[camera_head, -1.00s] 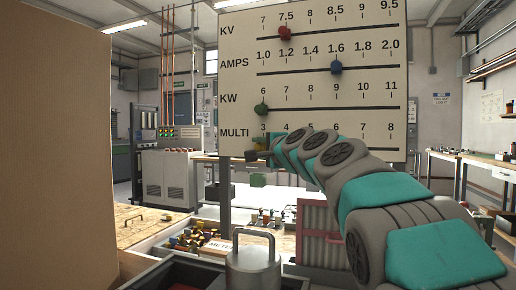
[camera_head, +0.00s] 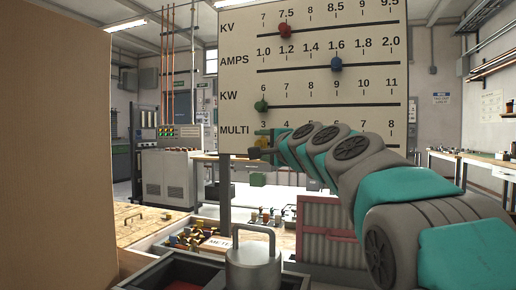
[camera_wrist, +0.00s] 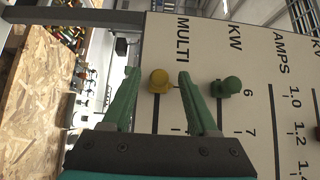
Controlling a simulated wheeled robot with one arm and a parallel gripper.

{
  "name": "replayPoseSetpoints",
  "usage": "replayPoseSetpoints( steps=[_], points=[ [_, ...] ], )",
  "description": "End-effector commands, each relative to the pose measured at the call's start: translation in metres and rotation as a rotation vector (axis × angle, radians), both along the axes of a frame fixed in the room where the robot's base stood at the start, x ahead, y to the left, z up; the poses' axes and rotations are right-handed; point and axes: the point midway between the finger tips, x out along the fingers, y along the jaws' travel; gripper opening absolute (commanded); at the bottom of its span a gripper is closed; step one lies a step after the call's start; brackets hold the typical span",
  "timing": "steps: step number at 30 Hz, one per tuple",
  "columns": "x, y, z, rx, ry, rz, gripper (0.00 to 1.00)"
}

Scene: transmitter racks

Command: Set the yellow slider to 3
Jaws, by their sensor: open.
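The yellow slider (camera_wrist: 158,80) is a round knob on the MULTI row of the upright scale board (camera_head: 310,80). In the wrist view it lies between the two green fingers of my gripper (camera_wrist: 158,74), which is open, with a visible gap on each side. The fingers hide part of the MULTI scale. In the head view my gripper (camera_head: 260,143) is at the left end of the MULTI row, near the 3, and mostly hides the slider. Its exact reading cannot be told.
The green slider (camera_wrist: 227,87) is close beside one finger, on the KW row near 6. The blue slider (camera_head: 336,64) is near 1.6 and the red slider (camera_head: 285,31) near 7.5. A brown panel (camera_head: 55,140) stands left; a metal weight (camera_head: 253,265) stands in front.

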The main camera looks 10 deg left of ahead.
Motion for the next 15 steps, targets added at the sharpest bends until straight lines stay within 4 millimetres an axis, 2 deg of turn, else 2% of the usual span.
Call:
replayPoseSetpoints(
  steps=[7,15],
  points=[
    [-0.029,-0.021,0.000,0.001,-0.002,0.000,0.59],
    [-0.040,-0.031,-0.002,0.000,0.004,0.001,0.59]
  ],
)
